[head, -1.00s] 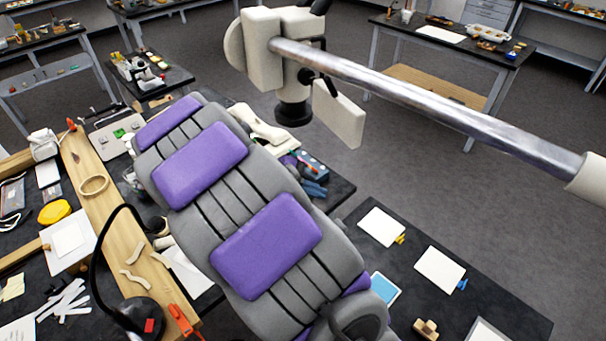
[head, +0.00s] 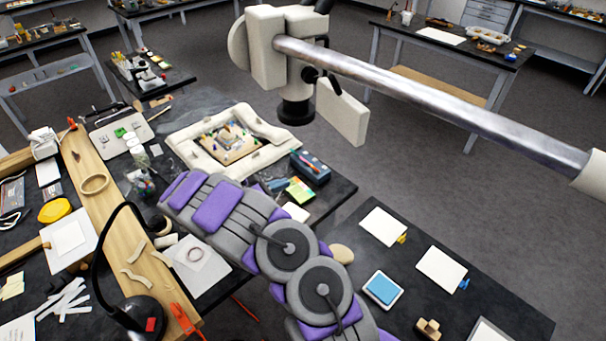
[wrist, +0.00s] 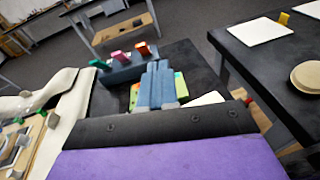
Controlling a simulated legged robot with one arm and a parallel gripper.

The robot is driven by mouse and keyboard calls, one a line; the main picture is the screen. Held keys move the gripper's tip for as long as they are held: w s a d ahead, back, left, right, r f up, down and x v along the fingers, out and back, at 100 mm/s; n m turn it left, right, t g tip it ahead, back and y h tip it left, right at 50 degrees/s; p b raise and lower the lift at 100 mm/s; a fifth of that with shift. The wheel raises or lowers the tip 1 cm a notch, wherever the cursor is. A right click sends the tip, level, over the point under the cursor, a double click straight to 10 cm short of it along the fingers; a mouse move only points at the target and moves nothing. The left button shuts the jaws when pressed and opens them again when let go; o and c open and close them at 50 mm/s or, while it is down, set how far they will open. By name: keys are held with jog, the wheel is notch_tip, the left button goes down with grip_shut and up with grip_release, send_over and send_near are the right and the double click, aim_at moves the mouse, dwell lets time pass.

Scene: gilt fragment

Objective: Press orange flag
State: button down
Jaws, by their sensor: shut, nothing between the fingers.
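My gripper (wrist: 158,68) is shut and empty. Its blue-grey fingers point toward the box, in front of and below the orange flag in the picture, and hide part of the box's near side. Contact is not visible.
The padded tray (head: 258,120) holding the gilt fragment lies left of the box. Green and yellow notes (head: 300,191) lie near my gripper. A microscope (head: 295,75) on a thick metal boom hangs above. White cards and a blue-screened tablet (head: 383,288) lie on the right table.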

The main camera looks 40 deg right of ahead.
aim_at(298, 190)
jog(key=f, duration=0.1)
jog(key=w+f+n+t, duration=0.1)
jog(key=f, duration=0.1)
jog(key=w+a+f+n, duration=0.1)
jog(key=f, duration=0.1)
jog(key=shift+w, duration=0.2)
jog(key=shift+a, duration=0.1)
jog(key=d, duration=0.3)
jog(key=d+f+b, duration=0.1)
jog(key=d, duration=0.2)
jog(key=d+f+b, duration=0.1)
jog(key=d, duration=0.3)
jog(key=shift+w+d+r, duration=0.15)
jog(key=shift+d+r, duration=0.55)
jog(key=shift+d, duration=0.3)
jog(key=shift+d+r+b, duration=0.3)
jog(key=shift+d+r, duration=0.25)
jog(key=shift+d, duration=0.05)
jog(key=shift+r, duration=0.2)
